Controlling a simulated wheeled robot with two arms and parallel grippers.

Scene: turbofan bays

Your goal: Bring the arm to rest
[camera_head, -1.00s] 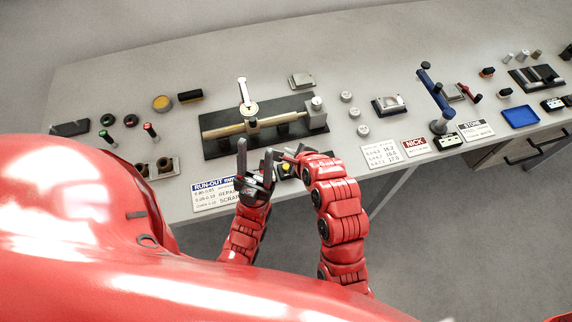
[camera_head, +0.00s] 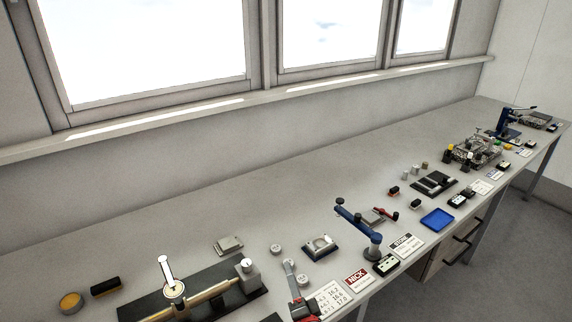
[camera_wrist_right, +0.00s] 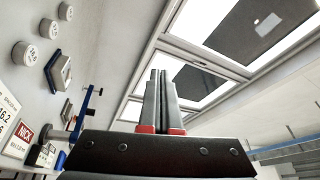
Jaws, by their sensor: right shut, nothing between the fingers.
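My right gripper (camera_head: 290,267) shows at the bottom of the head view, its grey fingers pointing up over the front part of the bench, just left of a white number card (camera_head: 328,299). In the right wrist view the two fingers of my right gripper (camera_wrist_right: 160,75) lie together, shut and empty, with red at their bases. Most of the right arm is below the head picture. My left gripper is not in view.
The bench (camera_head: 210,215) runs along a windowed wall. Near my right gripper are a run-out fixture (camera_head: 215,290), round grey pucks (camera_head: 276,249), a small block on a dark base (camera_head: 320,246) and a blue-armed stand (camera_head: 358,232). A blue tray (camera_head: 437,219) lies farther right.

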